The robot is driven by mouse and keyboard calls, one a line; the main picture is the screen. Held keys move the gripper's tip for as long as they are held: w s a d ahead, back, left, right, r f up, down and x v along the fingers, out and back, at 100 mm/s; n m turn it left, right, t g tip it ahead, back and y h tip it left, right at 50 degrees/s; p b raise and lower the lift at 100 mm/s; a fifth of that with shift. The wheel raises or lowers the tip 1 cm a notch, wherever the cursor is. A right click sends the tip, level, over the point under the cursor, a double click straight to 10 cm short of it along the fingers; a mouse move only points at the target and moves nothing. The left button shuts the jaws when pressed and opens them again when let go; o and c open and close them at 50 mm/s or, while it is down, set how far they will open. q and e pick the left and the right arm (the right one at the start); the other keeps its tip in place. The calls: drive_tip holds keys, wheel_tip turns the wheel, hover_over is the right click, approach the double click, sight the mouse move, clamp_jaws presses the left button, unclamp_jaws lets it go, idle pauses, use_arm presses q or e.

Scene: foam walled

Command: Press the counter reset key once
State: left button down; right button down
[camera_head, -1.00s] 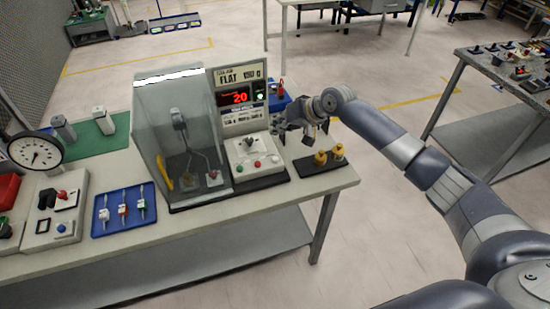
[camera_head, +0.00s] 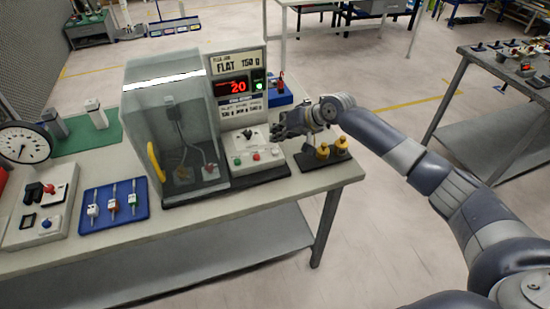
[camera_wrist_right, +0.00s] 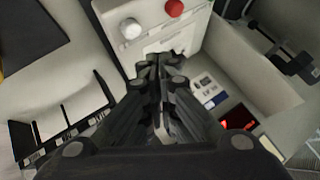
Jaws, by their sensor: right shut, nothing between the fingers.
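The counter display (camera_head: 232,86) glows a red 20 on the grey panel beside the clear-walled enclosure. Below it stands a white control box (camera_head: 236,144) with small green, red (camera_head: 256,157) and white keys and a dark part on top. I cannot read which key is the reset. My right gripper (camera_head: 280,130) is shut and empty, at the right edge of the control box. In the right wrist view the fingertips (camera_wrist_right: 160,62) lie close over the box, with a white key (camera_wrist_right: 130,28) and a red key (camera_wrist_right: 174,8) beyond them. My left gripper is out of view.
Two brass-coloured pieces (camera_head: 322,152) stand on a dark base just below my right gripper. The clear enclosure (camera_head: 140,105) is left of the control box. A blue tray (camera_head: 90,222) with several small parts lies further left. A blue box (camera_head: 280,97) stands behind.

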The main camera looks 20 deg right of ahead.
sight(277, 150)
drive_tip(key=shift+f, duration=1.05)
drive_tip(key=shift+f, duration=0.1)
idle(0.5)
drive_tip(key=shift+f, duration=0.3)
drive_tip(key=shift+s+f+b, duration=0.1)
drive_tip(key=shift+f+b, duration=0.4)
drive_tip(key=shift+f, duration=0.1)
idle(0.9)
drive_tip(key=shift+r+p, duration=1)
wheel_tip(277, 150, up, 5)
drive_tip(key=p, duration=0.5)
